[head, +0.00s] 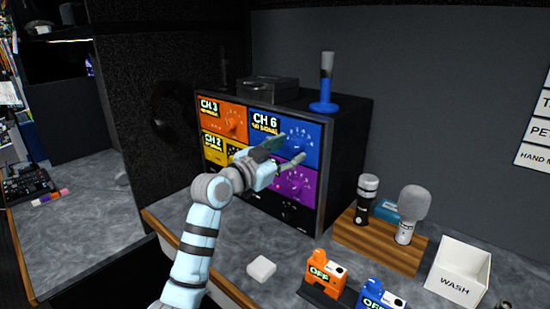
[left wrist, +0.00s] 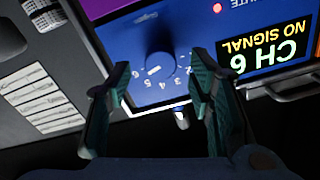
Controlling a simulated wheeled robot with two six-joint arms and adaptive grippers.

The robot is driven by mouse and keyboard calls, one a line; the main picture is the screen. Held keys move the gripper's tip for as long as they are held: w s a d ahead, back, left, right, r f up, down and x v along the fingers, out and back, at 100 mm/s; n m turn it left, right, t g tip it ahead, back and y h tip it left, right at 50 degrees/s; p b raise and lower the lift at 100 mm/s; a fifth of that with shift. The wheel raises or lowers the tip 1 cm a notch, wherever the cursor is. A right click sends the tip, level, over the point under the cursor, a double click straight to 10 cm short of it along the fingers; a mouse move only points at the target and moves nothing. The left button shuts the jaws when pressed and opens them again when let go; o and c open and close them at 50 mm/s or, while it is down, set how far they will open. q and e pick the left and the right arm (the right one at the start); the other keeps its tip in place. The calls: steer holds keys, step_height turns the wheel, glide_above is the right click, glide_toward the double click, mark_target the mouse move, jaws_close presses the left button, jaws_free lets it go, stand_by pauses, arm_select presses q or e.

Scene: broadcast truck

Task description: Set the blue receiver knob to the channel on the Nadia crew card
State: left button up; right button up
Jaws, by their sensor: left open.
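The blue receiver (head: 311,133) is the upper right panel of the rack, and its display reads CH 6, NO SIGNAL. In the left wrist view the blue knob (left wrist: 154,58) shows upside down, with a white mark and a ring of numbers around it. My left gripper (head: 291,149) is open in front of the blue panel. In the left wrist view its two fingertips (left wrist: 160,66) appear on either side of the knob; I cannot tell whether they touch it. No card with the name Nadia is readable. My right gripper is not in view.
An orange receiver (head: 222,115) reads CH 3, a yellow one (head: 212,148) reads CH 2, and a purple one (head: 296,185) sits below the blue. Microphones stand on a wooden stand (head: 385,240). A white WASH box (head: 459,268) is at right. White wall cards (head: 536,132) are partly cut off.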

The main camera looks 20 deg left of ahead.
arm_select(q)
steer(key=v, duration=1)
steer(key=shift+d, duration=0.1)
